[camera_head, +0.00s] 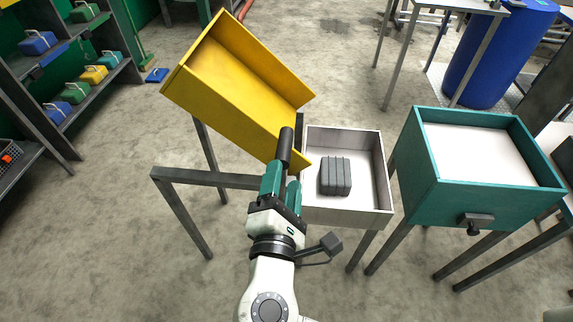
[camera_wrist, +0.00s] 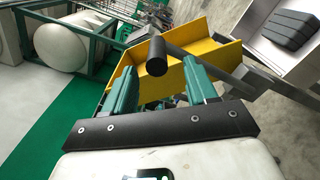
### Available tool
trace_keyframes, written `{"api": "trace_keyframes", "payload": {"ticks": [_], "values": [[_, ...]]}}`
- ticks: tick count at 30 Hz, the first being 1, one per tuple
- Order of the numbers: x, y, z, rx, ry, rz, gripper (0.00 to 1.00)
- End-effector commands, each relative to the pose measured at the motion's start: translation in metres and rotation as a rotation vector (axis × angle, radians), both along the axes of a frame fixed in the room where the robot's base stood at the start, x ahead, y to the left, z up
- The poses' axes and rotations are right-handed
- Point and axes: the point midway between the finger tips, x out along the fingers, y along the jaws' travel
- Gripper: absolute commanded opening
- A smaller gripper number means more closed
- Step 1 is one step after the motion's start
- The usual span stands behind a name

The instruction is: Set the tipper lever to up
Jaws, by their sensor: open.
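The tipper is a yellow tray (camera_head: 235,85) on a dark metal stand. It is tilted, its near right end low beside a white bin. Its lever has a black cylindrical grip (camera_head: 286,146). My gripper (camera_head: 281,184) is just in front of the grip, its teal fingers apart. In the wrist view the lever grip (camera_wrist: 156,58) shows at the gap between the two fingertips (camera_wrist: 158,74), with clear space on both sides. A dark bar runs right from it. The yellow tray (camera_wrist: 205,55) lies behind. I cannot tell how deep the grip reaches between the fingers.
The white bin (camera_head: 312,172) right of the lever holds a dark grey ribbed block (camera_head: 336,176). A teal box (camera_head: 431,180) on legs stands farther right. Shelves with coloured cases (camera_head: 92,74) are at the left. A blue drum (camera_head: 497,55) stands at the back right. Floor is open at the left.

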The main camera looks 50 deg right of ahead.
Motion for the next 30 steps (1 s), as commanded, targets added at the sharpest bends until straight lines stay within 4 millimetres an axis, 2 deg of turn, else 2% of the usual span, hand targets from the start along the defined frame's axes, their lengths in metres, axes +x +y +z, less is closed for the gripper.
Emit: {"api": "trace_keyframes", "payload": {"ticks": [3,9,28,30], "values": [[-0.011,0.015,-0.001,0.0,0.0,0.001,0.57],[-0.02,0.026,0.0,-0.001,0.001,-0.002,0.57],[-0.02,0.027,0.0,0.0,0.0,-0.002,0.57],[-0.021,0.019,-0.006,0.038,0.003,-0.014,0.57]]}}
